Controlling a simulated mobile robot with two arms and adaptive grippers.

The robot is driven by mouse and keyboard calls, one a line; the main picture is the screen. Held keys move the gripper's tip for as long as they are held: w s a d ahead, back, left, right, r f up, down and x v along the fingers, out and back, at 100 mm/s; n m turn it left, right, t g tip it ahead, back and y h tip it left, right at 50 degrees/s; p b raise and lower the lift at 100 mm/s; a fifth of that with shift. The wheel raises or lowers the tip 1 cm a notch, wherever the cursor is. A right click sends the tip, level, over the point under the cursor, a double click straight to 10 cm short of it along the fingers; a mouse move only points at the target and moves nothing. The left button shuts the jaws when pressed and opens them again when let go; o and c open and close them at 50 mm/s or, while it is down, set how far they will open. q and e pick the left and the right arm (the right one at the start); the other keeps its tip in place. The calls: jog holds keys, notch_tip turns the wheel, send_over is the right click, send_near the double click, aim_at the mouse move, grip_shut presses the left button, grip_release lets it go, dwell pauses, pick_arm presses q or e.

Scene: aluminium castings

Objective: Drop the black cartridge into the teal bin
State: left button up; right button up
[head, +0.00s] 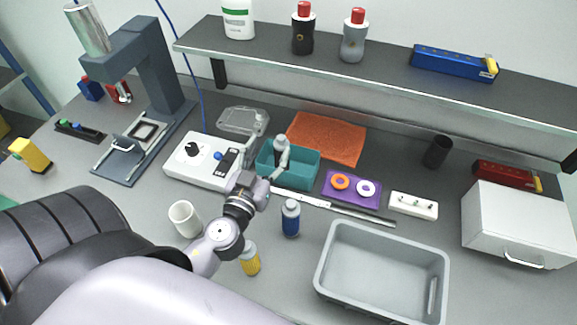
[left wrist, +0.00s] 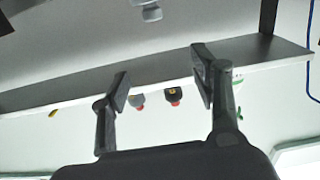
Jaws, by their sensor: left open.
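The teal bin (head: 307,172) sits mid-table in the head view. A capped, dark grey bottle-like piece (head: 280,146), shaped like the blue and yellow ones, shows upright at the bin and looks like the black cartridge. Its lower part is hidden by the bin and my finger. My left gripper (head: 274,147) is over the bin's left side, its fingers apart, one on either side of the piece in the picture. Contact cannot be told. In the left wrist view the open fingers (left wrist: 160,80) have nothing clamped between them. My right gripper is not in view.
A blue capped bottle (head: 290,219), a yellow one (head: 250,262) and a white cup (head: 184,218) stand near my left arm. A grey tray (head: 330,270) is at front right. A black cylinder (head: 437,151) stands at the right. A shelf (head: 390,75) overhangs the back.

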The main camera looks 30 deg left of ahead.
pick_arm(q)
jog(key=shift+v, duration=1.7)
